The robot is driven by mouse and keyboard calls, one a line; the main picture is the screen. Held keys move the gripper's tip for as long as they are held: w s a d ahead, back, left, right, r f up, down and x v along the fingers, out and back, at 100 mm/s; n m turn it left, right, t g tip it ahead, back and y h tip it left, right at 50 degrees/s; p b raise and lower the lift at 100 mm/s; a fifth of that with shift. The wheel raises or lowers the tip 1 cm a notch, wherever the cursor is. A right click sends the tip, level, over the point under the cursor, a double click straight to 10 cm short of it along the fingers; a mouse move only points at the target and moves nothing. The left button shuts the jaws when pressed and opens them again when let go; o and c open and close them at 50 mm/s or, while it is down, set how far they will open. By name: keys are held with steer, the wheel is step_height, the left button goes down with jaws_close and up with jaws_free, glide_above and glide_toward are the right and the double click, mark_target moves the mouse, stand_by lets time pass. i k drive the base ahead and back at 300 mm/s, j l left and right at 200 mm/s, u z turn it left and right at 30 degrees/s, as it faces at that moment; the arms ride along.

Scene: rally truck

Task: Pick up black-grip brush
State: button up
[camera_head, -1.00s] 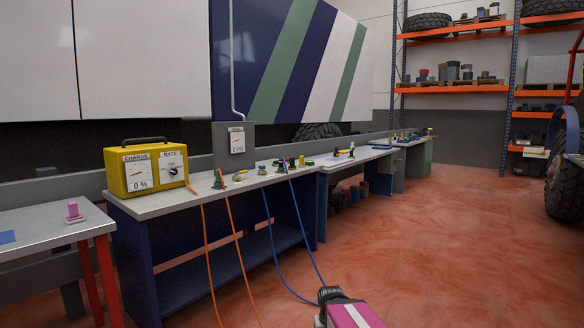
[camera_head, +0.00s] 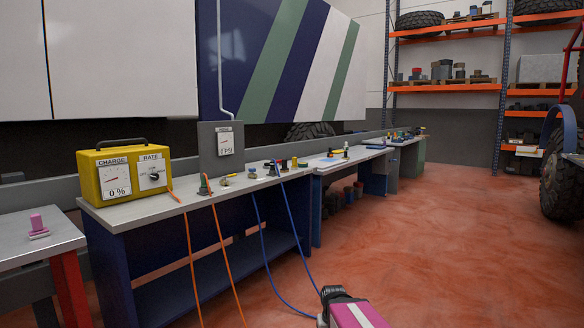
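I cannot clearly pick out the black-grip brush among the small items on the benches. A small dark upright item (camera_head: 345,150) stands on the farther light-topped bench (camera_head: 328,164), too small to identify. Part of my arm, pink with a white stripe and a dark ribbed end, shows at the bottom centre over the floor. No gripper fingers show.
A pink item (camera_head: 38,226) is on the left table. Red floor (camera_head: 450,240) is clear on the right.

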mark_target(285, 169)
steer(key=i+z, duration=0.15)
steer(key=i, duration=0.55)
steer(key=i+z, duration=0.1)
steer(key=i, duration=0.65)
steer(key=i+j+z, duration=0.15)
steer(key=i, duration=0.55)
